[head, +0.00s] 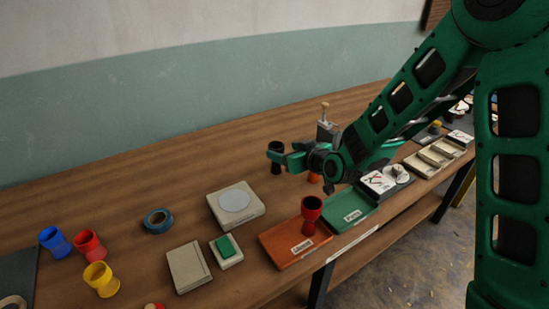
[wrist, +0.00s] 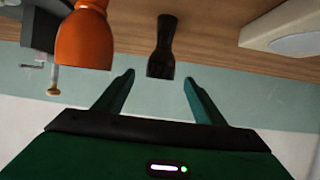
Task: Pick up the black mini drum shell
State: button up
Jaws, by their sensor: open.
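The black mini drum shell (head: 277,167) stands upright on the wooden table in the head view, partly hidden by my green gripper (head: 274,152). In the wrist view the black shell (wrist: 161,48) appears upside down, with a narrow waist and flared ends. My gripper (wrist: 158,79) is open there, its two fingers apart and empty. The shell lies ahead in line with the gap between the fingertips. I cannot tell whether it is between them.
An orange shell (wrist: 84,38) is close beside the black one, with a grey clamp-like device (wrist: 45,30) behind it. A pale box (wrist: 285,28) lies on the other side. A dark red shell (head: 311,212) stands on an orange tray (head: 279,251). Blue, red and yellow shells stand far left.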

aim_at(280, 150)
jog(key=shift+f+x, duration=0.2)
jog(key=shift+x, duration=2.9)
jog(key=shift+s, duration=0.15)
jog(key=c, duration=1.2)
